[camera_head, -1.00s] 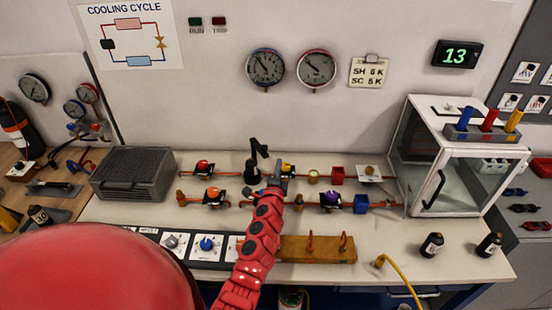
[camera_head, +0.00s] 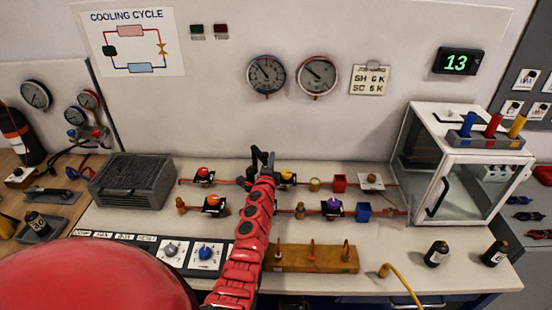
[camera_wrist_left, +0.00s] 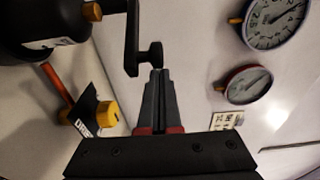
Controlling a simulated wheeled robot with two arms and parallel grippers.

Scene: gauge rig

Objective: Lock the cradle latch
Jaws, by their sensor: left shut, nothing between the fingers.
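A black latch lever (camera_wrist_left: 131,45) with a round knob (camera_wrist_left: 150,54) stands beside a black cylinder (camera_wrist_left: 40,28) in the left wrist view. I take this lever to be the cradle latch. In the head view the black latch (camera_head: 258,156) rises at the back of the bench and is partly hidden by my left arm. My left gripper (camera_wrist_left: 158,76) is shut and empty, its tips just below the knob; I cannot tell whether they touch it. In the head view my left gripper (camera_head: 265,168) is small and dark against the latch. My right gripper is out of view.
Copper pipes with coloured valves, including a purple one (camera_head: 333,204), run on both sides of the latch. A wooden block with copper hooks (camera_head: 313,258) lies in front. A grey finned unit (camera_head: 132,182) stands left, a glass-doored cabinet (camera_head: 462,175) right. Gauges (camera_head: 266,75) hang behind.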

